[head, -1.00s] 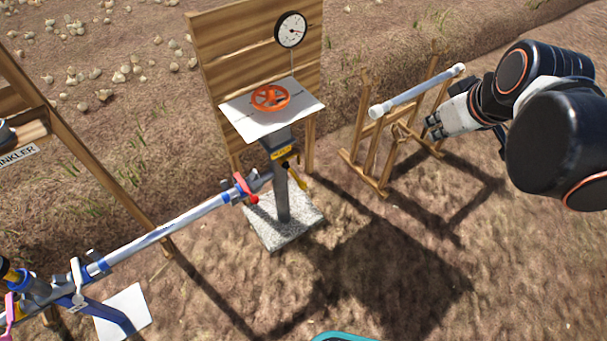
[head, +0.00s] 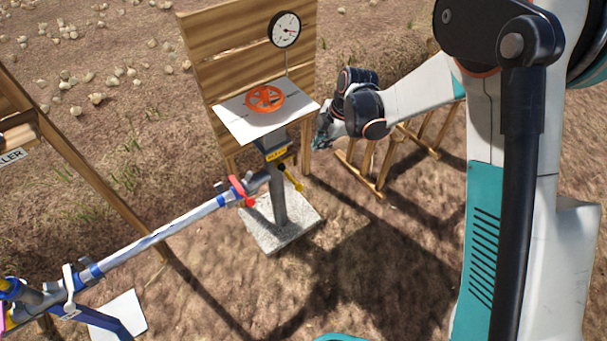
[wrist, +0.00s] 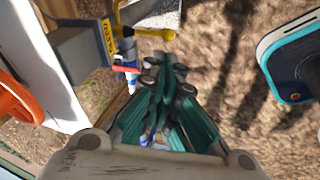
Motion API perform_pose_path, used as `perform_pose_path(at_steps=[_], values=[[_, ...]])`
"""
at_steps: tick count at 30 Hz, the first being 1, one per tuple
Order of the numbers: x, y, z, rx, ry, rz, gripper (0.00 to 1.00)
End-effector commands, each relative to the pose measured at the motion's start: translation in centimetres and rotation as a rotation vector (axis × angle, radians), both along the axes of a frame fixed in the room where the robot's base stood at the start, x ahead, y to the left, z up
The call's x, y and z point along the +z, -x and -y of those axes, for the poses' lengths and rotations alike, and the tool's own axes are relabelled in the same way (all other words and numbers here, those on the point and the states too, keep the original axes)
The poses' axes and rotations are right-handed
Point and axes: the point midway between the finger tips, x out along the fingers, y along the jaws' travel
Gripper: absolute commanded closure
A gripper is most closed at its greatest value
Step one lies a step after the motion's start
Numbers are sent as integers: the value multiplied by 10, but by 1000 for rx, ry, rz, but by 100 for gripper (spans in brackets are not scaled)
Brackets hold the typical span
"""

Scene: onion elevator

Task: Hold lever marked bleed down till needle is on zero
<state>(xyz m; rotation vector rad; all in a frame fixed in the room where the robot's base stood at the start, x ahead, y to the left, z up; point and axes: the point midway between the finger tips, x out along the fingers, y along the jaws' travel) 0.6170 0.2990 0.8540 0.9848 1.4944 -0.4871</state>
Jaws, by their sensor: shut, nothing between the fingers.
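The yellow lever (head: 290,177) sticks out to the right of the grey post, below a yellow label (head: 276,154) whose lettering is too small to read surely. In the wrist view the lever (wrist: 150,32) and label (wrist: 106,38) are at the top, beyond my fingertips. The round white gauge (head: 285,29) stands on a thin stem above the orange handwheel; its needle reading is too small to tell. My gripper (head: 322,132) is by the white board's right edge, right of and above the lever, apart from it. In the wrist view my gripper (wrist: 165,72) is shut and empty.
The orange handwheel (head: 264,98) sits on the white board (head: 235,118), with a wooden backboard (head: 225,55) behind. A red lever (head: 241,191) is on the pipe (head: 170,228) at left. A wooden rack (head: 365,170) stands close to my arm. Ground in front is open.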

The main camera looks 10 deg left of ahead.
Motion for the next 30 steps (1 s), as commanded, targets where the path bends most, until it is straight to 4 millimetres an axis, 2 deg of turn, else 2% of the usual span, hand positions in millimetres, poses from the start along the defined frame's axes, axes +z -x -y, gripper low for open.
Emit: perform_pose_path(at_steps=[1,3,7,11,23,26,30], values=[[-20,3,-10,60,9,-7,100],[-40,7,-18,135,20,-17,100],[-63,13,-28,225,31,-27,100],[-72,15,-31,260,35,-31,100],[-76,16,-32,261,35,-31,100],[-86,16,-35,261,35,-31,100],[-110,16,-42,262,35,-30,100]])
